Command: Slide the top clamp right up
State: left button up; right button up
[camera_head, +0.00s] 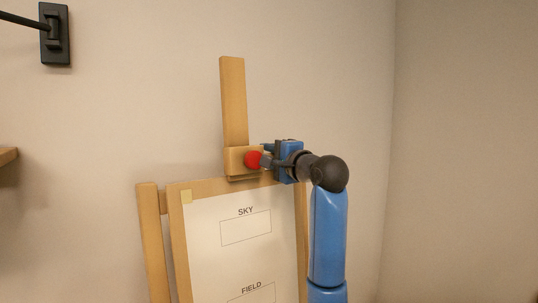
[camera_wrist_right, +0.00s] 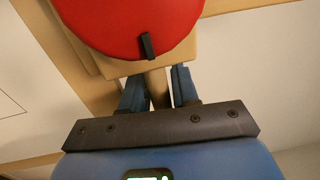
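The top clamp (camera_head: 237,161) is a pale wooden block around the easel's upright mast (camera_head: 233,100), just above the board's top edge. Its round red knob (camera_head: 254,159) faces forward. In the right wrist view the knob (camera_wrist_right: 135,22) is large at the top, with the wooden block behind it. My right gripper (camera_head: 268,156) is at the clamp's right side, close to the knob. In the wrist view its blue fingers (camera_wrist_right: 158,90) stand apart, with a narrow brown piece between them. I cannot tell whether they press on it. My left gripper is out of view.
The easel holds a white sheet (camera_head: 202,243) marked SKY and FIELD. The mast is bare above the clamp. A black wall fixture (camera_head: 55,50) is at upper left. A wooden shelf edge (camera_head: 8,156) shows at left. The wall behind is plain.

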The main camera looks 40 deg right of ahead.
grip_shut()
notch_tip(320, 180, up, 6)
jog(key=p, duration=0.4)
jog(key=shift+w+p, duration=0.3)
jog(key=shift+p, duration=0.05)
jog(key=shift+d, duration=0.1)
grip_release()
jog(key=shift+f, duration=0.1)
